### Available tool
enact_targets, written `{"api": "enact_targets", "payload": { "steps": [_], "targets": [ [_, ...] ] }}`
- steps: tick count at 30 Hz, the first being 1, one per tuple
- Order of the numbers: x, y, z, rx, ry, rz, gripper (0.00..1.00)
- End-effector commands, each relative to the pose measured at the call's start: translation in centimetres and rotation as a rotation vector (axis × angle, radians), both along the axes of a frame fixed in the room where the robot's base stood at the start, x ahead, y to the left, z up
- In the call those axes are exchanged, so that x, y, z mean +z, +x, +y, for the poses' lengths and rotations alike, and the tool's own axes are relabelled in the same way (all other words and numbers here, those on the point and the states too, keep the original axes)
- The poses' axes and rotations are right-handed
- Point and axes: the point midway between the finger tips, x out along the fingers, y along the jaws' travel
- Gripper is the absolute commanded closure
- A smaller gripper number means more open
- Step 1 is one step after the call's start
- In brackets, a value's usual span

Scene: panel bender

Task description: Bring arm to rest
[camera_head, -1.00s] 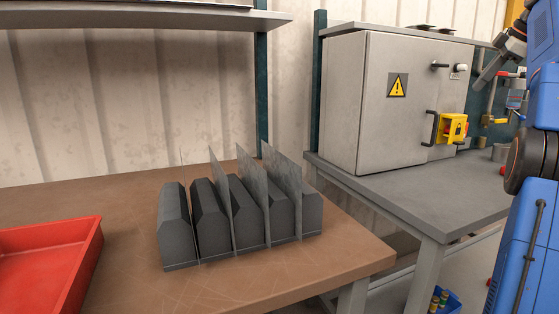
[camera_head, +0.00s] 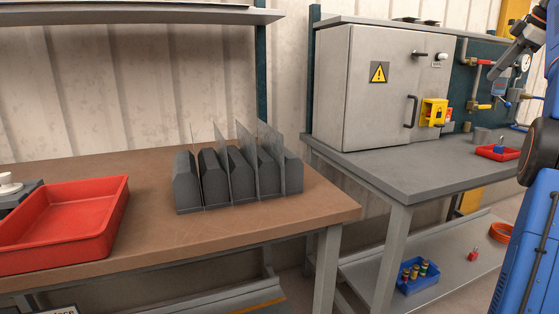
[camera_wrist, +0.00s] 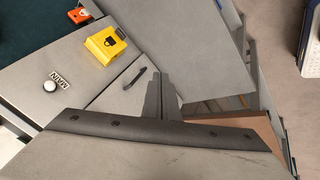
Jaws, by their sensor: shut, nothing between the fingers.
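My arm shows in blue and dark grey at the right edge of the head view. My gripper (camera_head: 492,74) is at the upper right there, pointing down and left in front of the back panel of the grey bench. In the wrist view, the fingers of my gripper (camera_wrist: 161,92) are together with nothing between them. They appear over the grey cabinet (camera_wrist: 100,75), which has a yellow lockout switch (camera_wrist: 105,45). I cannot tell the exact gap between gripper and cabinet.
A grey bench (camera_head: 400,180) carries the cabinet (camera_head: 360,100). Left of it, a brown table (camera_head: 150,235) holds a red tray (camera_head: 70,215) and a dark slotted rack (camera_head: 235,185) with thin metal sheets. A blue bin (camera_head: 418,276) sits on the lower shelf. Floor shows between the benches.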

Motion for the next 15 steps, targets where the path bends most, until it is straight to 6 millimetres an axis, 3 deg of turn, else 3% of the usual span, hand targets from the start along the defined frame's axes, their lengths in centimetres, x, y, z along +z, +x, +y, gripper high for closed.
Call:
{"api": "enact_targets", "payload": {
  "steps": [15],
  "targets": [
    [-0.1, 0.2, 5.3, -0.096, 0.063, 0.033, 1.00]
  ]
}}
